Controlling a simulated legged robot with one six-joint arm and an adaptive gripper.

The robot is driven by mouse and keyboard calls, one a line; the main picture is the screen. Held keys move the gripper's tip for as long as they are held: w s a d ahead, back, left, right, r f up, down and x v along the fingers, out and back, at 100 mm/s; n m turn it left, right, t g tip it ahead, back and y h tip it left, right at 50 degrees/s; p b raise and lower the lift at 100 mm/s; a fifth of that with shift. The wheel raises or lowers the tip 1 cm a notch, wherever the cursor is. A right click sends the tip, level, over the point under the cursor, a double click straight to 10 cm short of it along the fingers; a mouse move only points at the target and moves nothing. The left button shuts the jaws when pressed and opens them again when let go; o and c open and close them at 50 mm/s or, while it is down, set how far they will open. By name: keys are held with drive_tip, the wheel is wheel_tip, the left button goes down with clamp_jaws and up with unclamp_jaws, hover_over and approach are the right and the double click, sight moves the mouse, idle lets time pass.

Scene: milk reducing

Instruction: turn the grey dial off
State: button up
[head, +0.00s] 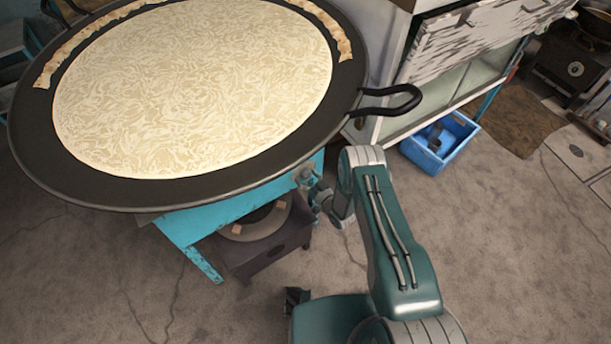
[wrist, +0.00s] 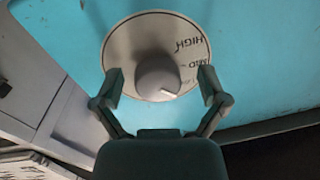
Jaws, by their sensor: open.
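The grey dial (wrist: 157,75) is a round knob on a pale disc plate (wrist: 125,45) fixed to a turquoise panel (wrist: 255,60), in the wrist view. Lettering on the plate's right side includes HIGH and what looks like MED. The knob's white mark is at its lower right edge, below the lettering. My gripper (wrist: 160,82) is open, with one finger left and one right of the knob, apart from it. In the head view, my gripper (head: 314,196) is small beside the turquoise stand (head: 195,225), and the dial is hidden there.
A wide black pan (head: 110,185) of pale liquid stands over the turquoise stand, its handle (head: 405,100) jutting right above my arm. A dark burner unit (head: 265,250) sits below. A blue bin (head: 440,150) and white cabinet (head: 470,40) are right. Floor in front is mostly clear.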

drive_tip(key=shift+w+d, duration=0.1)
drive_tip(key=shift+d, duration=0.15)
drive_tip(key=shift+a, duration=0.1)
drive_tip(key=c, duration=1.1)
drive_tip(key=shift+c, duration=0.2)
drive_tip(key=shift+m, duration=0.3)
drive_tip(key=m, duration=0.3)
drive_tip(key=shift+m, duration=0.3)
drive_tip(key=shift+r+m, duration=0.1)
drive_tip(key=shift+m, duration=1.9)
drive_tip(key=shift+t, duration=0.3)
